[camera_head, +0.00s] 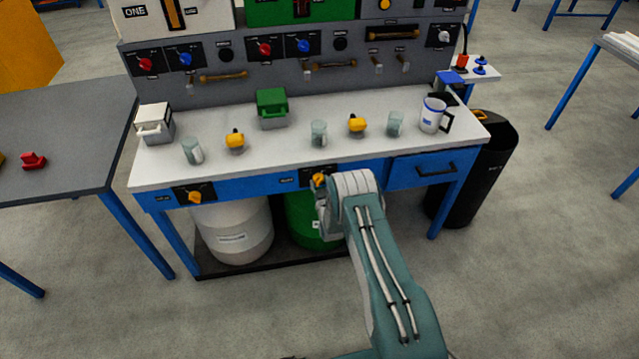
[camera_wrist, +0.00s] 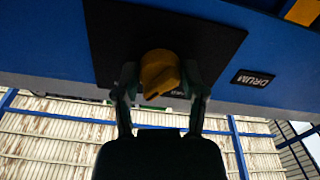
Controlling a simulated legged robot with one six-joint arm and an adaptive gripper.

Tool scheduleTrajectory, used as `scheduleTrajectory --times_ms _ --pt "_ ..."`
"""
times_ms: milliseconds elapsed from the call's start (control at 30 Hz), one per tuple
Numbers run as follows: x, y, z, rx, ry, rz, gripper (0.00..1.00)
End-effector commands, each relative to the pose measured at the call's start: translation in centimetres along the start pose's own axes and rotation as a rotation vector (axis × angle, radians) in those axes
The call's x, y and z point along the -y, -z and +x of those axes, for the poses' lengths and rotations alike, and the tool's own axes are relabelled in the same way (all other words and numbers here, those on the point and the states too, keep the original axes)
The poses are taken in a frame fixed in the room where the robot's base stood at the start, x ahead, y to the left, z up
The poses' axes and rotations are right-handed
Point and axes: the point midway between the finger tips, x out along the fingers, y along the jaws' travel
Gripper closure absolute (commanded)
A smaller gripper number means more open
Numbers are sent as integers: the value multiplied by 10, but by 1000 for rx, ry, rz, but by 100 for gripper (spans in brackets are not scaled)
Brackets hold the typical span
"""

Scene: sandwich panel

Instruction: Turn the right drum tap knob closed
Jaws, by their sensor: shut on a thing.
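The right drum tap knob (camera_head: 319,179) is yellow and sits on a black plate on the blue front edge of the bench, above the green drum (camera_head: 305,222). In the wrist view the knob (camera_wrist: 159,74) lies between the two fingers of my gripper (camera_wrist: 160,84), which is shut on it. In the head view my gripper (camera_head: 322,194) is at the plate, and my arm hides part of it. The knob's pointed end faces down and slightly left in the wrist view. A second yellow knob (camera_head: 195,197) sits on the left plate, above the white drum (camera_head: 234,233).
The bench top (camera_head: 290,150) holds several glasses, yellow-handled items, a white box (camera_head: 154,123), a green box (camera_head: 272,108) and a mug (camera_head: 432,114). A drawer (camera_head: 425,172) is right of my gripper. A black bin (camera_head: 475,175) stands at the bench's right end. Open floor lies in front.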

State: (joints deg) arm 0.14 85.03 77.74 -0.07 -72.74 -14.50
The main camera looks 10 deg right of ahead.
Motion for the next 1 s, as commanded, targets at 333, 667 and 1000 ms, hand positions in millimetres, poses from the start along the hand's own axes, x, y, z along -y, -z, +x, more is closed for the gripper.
scheduleTrajectory --times_ms 333,667,1000 --pt "1 2 2 -5 2 -327 94" --pt "1 3 2 -6 3 -640 94" --pt "1 3 2 -6 5 -959 93"
